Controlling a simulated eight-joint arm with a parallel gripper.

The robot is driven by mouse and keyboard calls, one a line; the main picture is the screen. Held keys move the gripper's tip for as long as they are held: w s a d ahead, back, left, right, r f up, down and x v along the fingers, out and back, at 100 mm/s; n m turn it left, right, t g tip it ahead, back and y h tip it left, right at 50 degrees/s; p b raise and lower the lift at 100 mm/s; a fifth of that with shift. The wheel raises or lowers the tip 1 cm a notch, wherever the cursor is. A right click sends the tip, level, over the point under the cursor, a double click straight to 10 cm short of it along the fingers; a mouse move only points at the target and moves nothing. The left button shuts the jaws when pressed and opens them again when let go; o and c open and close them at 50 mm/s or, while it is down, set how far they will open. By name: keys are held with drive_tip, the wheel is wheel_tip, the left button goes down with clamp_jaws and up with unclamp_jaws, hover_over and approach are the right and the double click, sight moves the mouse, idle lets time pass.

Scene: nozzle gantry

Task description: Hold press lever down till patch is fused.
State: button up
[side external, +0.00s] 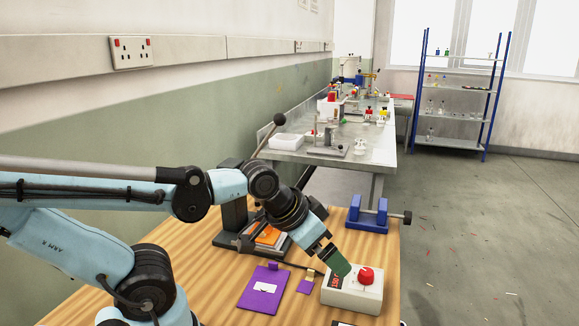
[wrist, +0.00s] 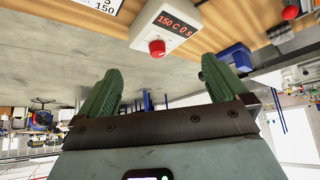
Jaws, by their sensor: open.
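The heat press (side external: 236,215) stands on the wooden table behind my arm, partly hidden by it. Its lever (side external: 268,137) slants up to a dark ball (side external: 280,118). Orange material (side external: 267,235) lies low in the press; I cannot tell the patch from what is under it. My gripper (side external: 336,262), with green fingers, points down beside the control box (side external: 352,292), away from the lever. In the wrist view my gripper (wrist: 160,70) is open and empty, with the control box (wrist: 172,25) beyond the fingers. Its display (wrist: 174,23) reads 150 C 0 s.
A red knob (side external: 366,275) sits on the control box. A purple board (side external: 263,289) and a small purple tag (side external: 306,286) lie flat on the table. A blue clamp-like fixture (side external: 367,214) stands at the back right. A metal bench (side external: 372,150) is beyond the table.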

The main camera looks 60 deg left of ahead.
drive_tip(key=shift+c, duration=1)
drive_tip(key=shift+w+a, duration=0.1)
drive_tip(key=shift+a, duration=0.15)
drive_tip(key=shift+c, duration=1.2)
drive_tip(key=a+m+g+y, duration=0.1)
drive_tip(key=a, duration=0.1)
drive_tip(key=w+a+r+m+y, duration=0.1)
drive_tip(key=m, duration=0.1)
drive_tip(key=a+m+g+y, duration=0.1)
drive_tip(key=a+m+y, duration=0.1)
drive_tip(key=shift+w+a+r+g, duration=0.15)
drive_tip(key=shift+a+r+g, duration=0.15)
drive_tip(key=shift+r, duration=0.1)
drive_tip(key=c, duration=0.4)
drive_tip(key=shift+o, duration=0.2)
drive_tip(key=m+g+y, duration=0.8)
drive_tip(key=m+y, duration=0.1)
drive_tip(key=y, duration=0.5)
approach(284, 121)
drive_tip(key=a, duration=0.3)
drive_tip(key=s+a, duration=0.1)
drive_tip(key=a, duration=0.3)
drive_tip(key=s+a, duration=0.1)
drive_tip(key=a, duration=0.3)
drive_tip(key=shift+s+a+r, duration=0.15)
drive_tip(key=shift+a+r, duration=0.05)
drive_tip(key=shift+a, duration=0.05)
clamp_jaws()
